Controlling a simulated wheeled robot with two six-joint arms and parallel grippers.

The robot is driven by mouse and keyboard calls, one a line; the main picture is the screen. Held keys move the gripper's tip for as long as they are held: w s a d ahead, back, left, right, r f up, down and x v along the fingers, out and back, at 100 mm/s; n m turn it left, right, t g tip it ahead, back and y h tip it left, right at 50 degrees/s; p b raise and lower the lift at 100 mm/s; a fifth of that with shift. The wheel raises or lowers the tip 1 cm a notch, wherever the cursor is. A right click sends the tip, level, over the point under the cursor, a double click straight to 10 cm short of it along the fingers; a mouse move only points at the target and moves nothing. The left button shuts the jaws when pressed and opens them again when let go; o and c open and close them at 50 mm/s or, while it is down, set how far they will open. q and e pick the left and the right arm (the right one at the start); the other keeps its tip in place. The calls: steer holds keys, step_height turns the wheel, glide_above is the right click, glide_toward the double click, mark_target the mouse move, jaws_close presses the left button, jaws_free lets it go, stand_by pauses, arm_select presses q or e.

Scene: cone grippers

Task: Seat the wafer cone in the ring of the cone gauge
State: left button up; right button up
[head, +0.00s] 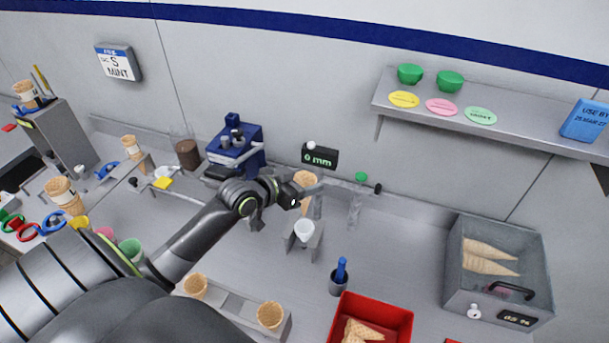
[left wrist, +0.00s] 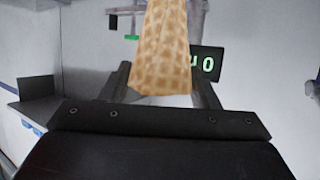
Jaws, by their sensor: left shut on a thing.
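The wafer cone (head: 304,208) is held by my left gripper (head: 296,192) in front of the back wall, wide end up and tip down. In the left wrist view the cone (left wrist: 163,52) fills the space between the two dark fingers (left wrist: 162,92). The cone gauge's black display (head: 320,157) reads 0 mm just behind the cone; the same display (left wrist: 207,63) shows upside down in the left wrist view. The gauge's ring is largely hidden by the gripper and cone, so I cannot tell whether the cone touches it. My right gripper is not in view.
A white cup-like piece in a grey stand (head: 304,231) is just below the cone. A red tray (head: 389,311), a blue-handled tool (head: 340,271) and a grey cone bin (head: 548,262) lie nearer or farther right.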

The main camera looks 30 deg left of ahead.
mark_target(304, 214)
arm_select(q)
steer(key=shift+d+f, duration=0.1)
steer(key=shift+f, duration=0.65)
step_height(304, 214, down, 6)
steer(key=b, duration=0.3)
steer(key=shift+f+b, duration=0.2)
steer(key=shift+b, duration=0.2)
step_height(304, 214, down, 5)
steer(key=b, duration=0.4)
steer(key=shift+b, duration=0.3)
steer(key=shift+f+b, duration=0.4)
steer(key=shift+f, duration=0.05)
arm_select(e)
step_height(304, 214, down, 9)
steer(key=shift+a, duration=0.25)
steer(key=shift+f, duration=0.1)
arm_select(q)
steer(key=o, duration=0.8)
steer(key=shift+c, duration=0.2)
